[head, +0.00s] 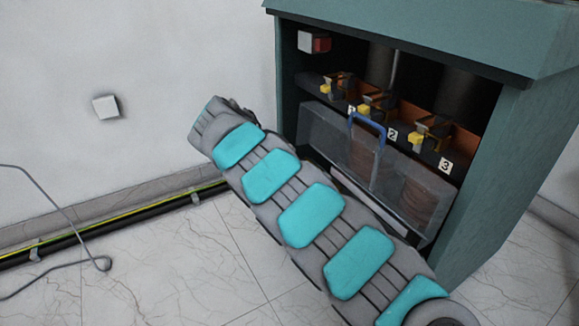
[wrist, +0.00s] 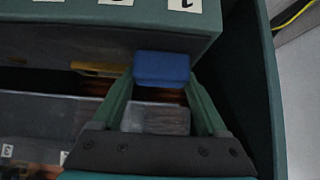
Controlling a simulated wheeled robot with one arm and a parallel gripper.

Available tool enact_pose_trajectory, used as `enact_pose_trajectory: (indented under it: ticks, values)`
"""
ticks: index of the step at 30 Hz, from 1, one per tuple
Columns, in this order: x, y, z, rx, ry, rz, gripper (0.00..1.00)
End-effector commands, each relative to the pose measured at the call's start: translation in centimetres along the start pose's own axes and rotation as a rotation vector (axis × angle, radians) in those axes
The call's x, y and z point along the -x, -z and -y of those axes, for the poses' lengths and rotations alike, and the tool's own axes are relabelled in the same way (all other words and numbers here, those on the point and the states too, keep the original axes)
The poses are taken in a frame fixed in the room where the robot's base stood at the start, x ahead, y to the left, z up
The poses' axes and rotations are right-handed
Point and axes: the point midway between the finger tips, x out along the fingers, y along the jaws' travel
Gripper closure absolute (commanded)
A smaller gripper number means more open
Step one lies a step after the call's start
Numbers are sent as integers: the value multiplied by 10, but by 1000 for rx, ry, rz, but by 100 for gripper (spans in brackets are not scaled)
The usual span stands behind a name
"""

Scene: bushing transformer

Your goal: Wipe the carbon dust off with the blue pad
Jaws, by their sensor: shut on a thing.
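My gripper (wrist: 161,80) is in the wrist view, its two green fingers shut on the blue pad (wrist: 162,66). The pad is at the fingertips, in front of the opening of the green cabinet (wrist: 60,32). I cannot tell whether the pad touches a surface. In the head view my arm covers the gripper and the pad. The cabinet (head: 510,165) stands open there, with several copper-brown and yellow fittings on a dark shelf over plates 1, 2 (head: 392,134) and 3 (head: 446,165). I cannot make out carbon dust in either view.
A clear cover (head: 325,135) with a blue handle (head: 351,128) closes the lower bay. A white and red box (head: 314,42) is at the cabinet's upper left. A black pipe (head: 100,225) and a grey cable (head: 50,205) run at left.

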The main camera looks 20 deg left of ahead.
Motion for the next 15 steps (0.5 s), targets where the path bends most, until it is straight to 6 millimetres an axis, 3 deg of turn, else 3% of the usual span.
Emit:
enact_pose_trajectory:
  ticks: [15]
  values:
    - [0, 0, -20, -1, -2, 1, 76]
